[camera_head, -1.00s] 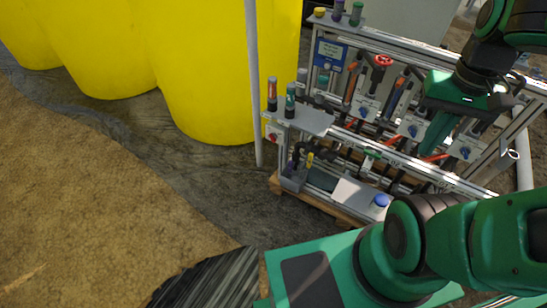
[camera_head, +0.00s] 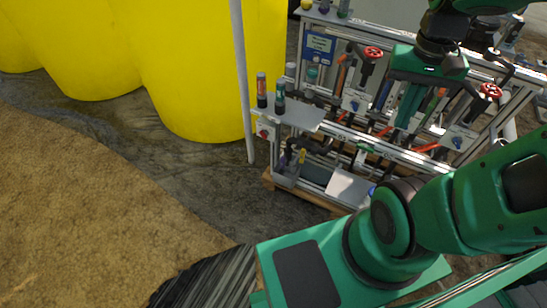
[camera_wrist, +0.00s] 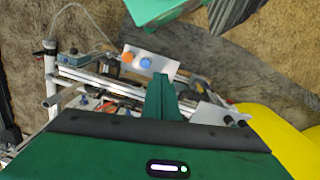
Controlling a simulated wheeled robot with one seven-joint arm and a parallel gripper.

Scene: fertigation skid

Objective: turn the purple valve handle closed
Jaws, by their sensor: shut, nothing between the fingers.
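My gripper (camera_head: 405,118) is shut and empty, with its green fingers pointing down over the right half of the skid frame. In the wrist view, my gripper's fingers (camera_wrist: 161,82) appear together as one narrow green shape above the skid rails. Several lever handles with orange-red grips sit low on the pipes; one orange-red handle (camera_head: 425,148) is right of the fingers. Contact with any handle is not visible.
Red handwheels (camera_head: 373,53) stand on either side of my gripper. The skid's upper rail (camera_head: 385,35) and lower rail (camera_head: 390,150) run close by. Upright tubes with coloured ends stand at the left. Yellow tanks (camera_head: 205,70) and a grey pole (camera_head: 241,80) stand farther left; open ground lies front left.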

